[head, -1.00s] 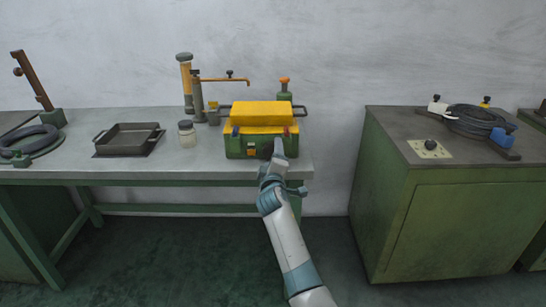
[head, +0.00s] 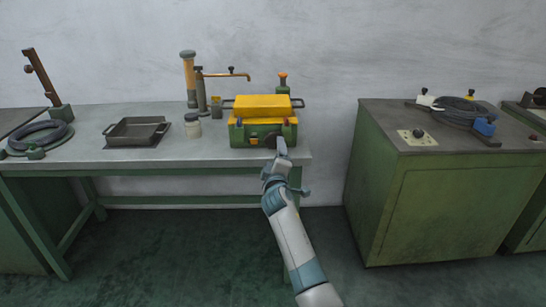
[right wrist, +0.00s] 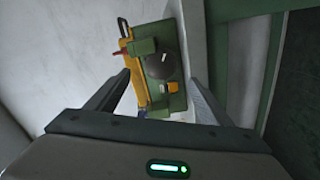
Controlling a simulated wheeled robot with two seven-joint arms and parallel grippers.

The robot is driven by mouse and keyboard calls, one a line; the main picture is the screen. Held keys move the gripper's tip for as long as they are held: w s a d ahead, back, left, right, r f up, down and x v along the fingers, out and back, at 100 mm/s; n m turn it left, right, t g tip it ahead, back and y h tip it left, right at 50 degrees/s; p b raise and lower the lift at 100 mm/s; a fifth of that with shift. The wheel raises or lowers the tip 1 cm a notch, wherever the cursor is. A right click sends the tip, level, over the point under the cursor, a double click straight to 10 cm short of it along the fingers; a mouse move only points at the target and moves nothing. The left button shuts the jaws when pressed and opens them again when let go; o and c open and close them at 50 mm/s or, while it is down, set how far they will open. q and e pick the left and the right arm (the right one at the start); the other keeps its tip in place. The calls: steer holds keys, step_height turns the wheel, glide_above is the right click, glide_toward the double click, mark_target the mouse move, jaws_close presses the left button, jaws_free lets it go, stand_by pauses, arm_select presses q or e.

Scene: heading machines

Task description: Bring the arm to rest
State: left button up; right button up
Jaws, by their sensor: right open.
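My right arm reaches up from the bottom of the head view. Its gripper (head: 281,147) is in front of the lower right of a green and yellow toolbox (head: 263,107) on the workbench. In the right wrist view the two fingers of the right gripper (right wrist: 158,78) are spread, with nothing held between them. The toolbox (right wrist: 166,98) shows beyond and between them, with a dark round piece (right wrist: 160,65) on its front. My left gripper is not in view.
A green cabinet (head: 440,210) stands to the right, past a gap. Open floor (head: 170,255) lies in front.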

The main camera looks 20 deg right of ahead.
stand_by(0.5)
steer(key=s+a+f+m+g+y, duration=0.1)
steer(key=s+f+g, duration=0.1)
steer(key=s+f, duration=0.8)
steer(key=s+a+f+m+g+y, duration=0.15)
steer(key=s+f, duration=0.35)
steer(key=f, duration=1)
steer(key=s+a+f+m+g+y, duration=0.1)
steer(key=s+a+f+g+y, duration=0.1)
steer(key=s+f, duration=0.8)
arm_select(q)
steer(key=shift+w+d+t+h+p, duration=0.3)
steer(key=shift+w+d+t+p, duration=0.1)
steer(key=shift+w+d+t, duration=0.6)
arm_select(e)
steer(key=s+a+f+m+g, duration=0.1)
steer(key=s+f+g, duration=0.1)
steer(key=s+f, duration=0.6)
steer(key=s+a+f+m+g+y, duration=0.1)
steer(key=s+f, duration=0.6)
steer(key=s, duration=0.8)
steer(key=s+a+f+m+g, duration=0.1)
steer(key=s+f+m+g, duration=0.2)
steer(key=s+f, duration=0.5)
steer(key=s, duration=0.4)
steer(key=shift+a+f+y, duration=0.2)
steer(key=shift+f+y, duration=0.1)
steer(key=shift+y, duration=0.05)
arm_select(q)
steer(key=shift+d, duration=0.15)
